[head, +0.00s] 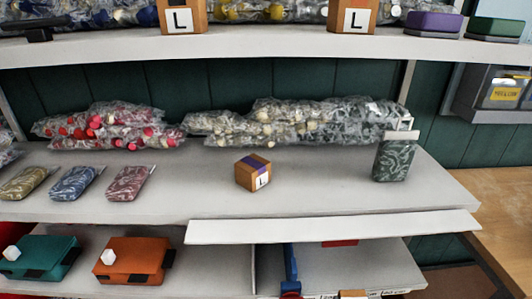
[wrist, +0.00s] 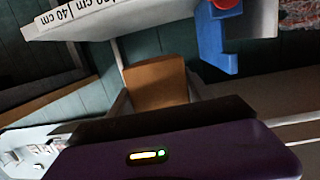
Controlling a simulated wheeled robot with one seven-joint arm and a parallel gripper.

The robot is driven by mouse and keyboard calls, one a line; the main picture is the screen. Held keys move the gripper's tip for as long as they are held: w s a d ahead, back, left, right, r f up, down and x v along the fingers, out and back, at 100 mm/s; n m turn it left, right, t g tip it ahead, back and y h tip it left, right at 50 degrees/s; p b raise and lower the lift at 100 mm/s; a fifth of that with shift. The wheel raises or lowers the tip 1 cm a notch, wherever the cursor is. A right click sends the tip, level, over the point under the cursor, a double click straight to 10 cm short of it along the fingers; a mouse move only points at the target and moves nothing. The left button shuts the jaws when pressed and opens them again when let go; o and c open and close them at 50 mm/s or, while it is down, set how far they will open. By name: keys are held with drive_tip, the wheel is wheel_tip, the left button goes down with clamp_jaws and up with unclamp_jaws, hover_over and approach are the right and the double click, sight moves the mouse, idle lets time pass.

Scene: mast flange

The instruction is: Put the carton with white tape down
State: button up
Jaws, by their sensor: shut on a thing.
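In the wrist view a plain brown carton (wrist: 156,88) sits between the pale fingers of my gripper (wrist: 155,72), which is shut on it. No tape shows on the face I see; its other faces are hidden. The carton appears apart from the white shelf edge with cm labels above it in that view. In the head view a small brown patch (head: 353,294) shows at the bottom edge by the lower shelf; I cannot tell whether it is the held carton.
A carton with purple tape (head: 253,172) stands on the middle shelf (head: 320,190), with bare shelf around it. A green patterned pack (head: 394,160) stands at right and three pouches lie at left. Teal (head: 40,258) and orange (head: 135,260) cases lie below. A blue part (wrist: 216,42) is near the carton.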

drive_tip(key=shift+s+a+f, duration=0.4)
drive_tip(key=shift+a+n+y, duration=0.4)
drive_tip(key=shift+a+y, duration=0.1)
drive_tip(key=shift+a, duration=0.25)
drive_tip(key=s+d+f, duration=0.1)
drive_tip(key=s+f, duration=0.3)
drive_tip(key=f, duration=0.1)
drive_tip(key=shift+s+d+f+m+h, duration=0.15)
drive_tip(key=shift+s+f+m+h, duration=0.15)
drive_tip(key=shift+h, duration=0.1)
idle(0.7)
